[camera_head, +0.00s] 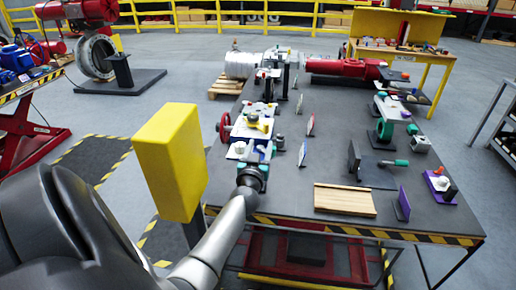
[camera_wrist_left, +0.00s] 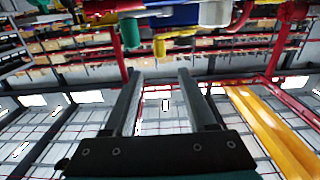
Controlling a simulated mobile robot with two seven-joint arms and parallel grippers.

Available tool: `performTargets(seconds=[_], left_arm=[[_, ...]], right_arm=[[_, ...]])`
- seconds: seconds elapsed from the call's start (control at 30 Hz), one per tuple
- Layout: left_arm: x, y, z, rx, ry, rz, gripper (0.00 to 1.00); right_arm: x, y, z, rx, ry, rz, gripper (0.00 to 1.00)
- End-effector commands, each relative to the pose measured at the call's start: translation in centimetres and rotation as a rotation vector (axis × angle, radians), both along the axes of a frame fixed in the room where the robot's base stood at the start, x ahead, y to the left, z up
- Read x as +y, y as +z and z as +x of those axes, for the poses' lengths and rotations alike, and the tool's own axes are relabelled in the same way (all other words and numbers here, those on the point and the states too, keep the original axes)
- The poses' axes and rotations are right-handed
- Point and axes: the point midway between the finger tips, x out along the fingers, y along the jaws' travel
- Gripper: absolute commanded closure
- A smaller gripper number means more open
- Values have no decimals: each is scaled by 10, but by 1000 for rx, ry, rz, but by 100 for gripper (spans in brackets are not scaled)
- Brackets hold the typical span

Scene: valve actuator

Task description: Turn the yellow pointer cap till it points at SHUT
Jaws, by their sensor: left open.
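A small yellow part that looks like the pointer cap (camera_head: 252,117) sits on top of the valve assembly on the long grey table. A red handwheel (camera_head: 223,127) is on its left side. No SHUT mark is legible, and I cannot tell where the cap points. My left gripper (camera_head: 256,168) is at the near side of the assembly, short of the cap. In the left wrist view its two fingers (camera_wrist_left: 158,76) are apart with nothing between them. A yellow part (camera_wrist_left: 172,38) and a green part (camera_wrist_left: 130,33) hang above the fingertips there. My right gripper is not seen.
A tall yellow box (camera_head: 168,160) stands left of my left forearm. A wooden block (camera_head: 345,200) lies at the table's near edge. Thin upright plates (camera_head: 302,153) stand right of the assembly. A green-handled tool (camera_head: 393,163) and purple fixtures (camera_head: 437,183) are further right.

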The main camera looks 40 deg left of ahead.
Motion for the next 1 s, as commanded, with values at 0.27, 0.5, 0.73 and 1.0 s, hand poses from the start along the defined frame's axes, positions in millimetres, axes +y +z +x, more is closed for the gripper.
performTargets(seconds=[0.27, 0.5, 0.73, 1.0], left_arm=[[-15, 0, -21, -1, 0, 1, 43], [-17, 0, -25, 0, 0, 1, 43], [-17, 0, -24, 0, 0, 1, 43], [-18, -4, -24, 5, -4, 0, 43]], right_arm=[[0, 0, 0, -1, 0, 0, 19], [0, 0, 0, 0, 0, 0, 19], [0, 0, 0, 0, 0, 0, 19], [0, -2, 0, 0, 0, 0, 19]])
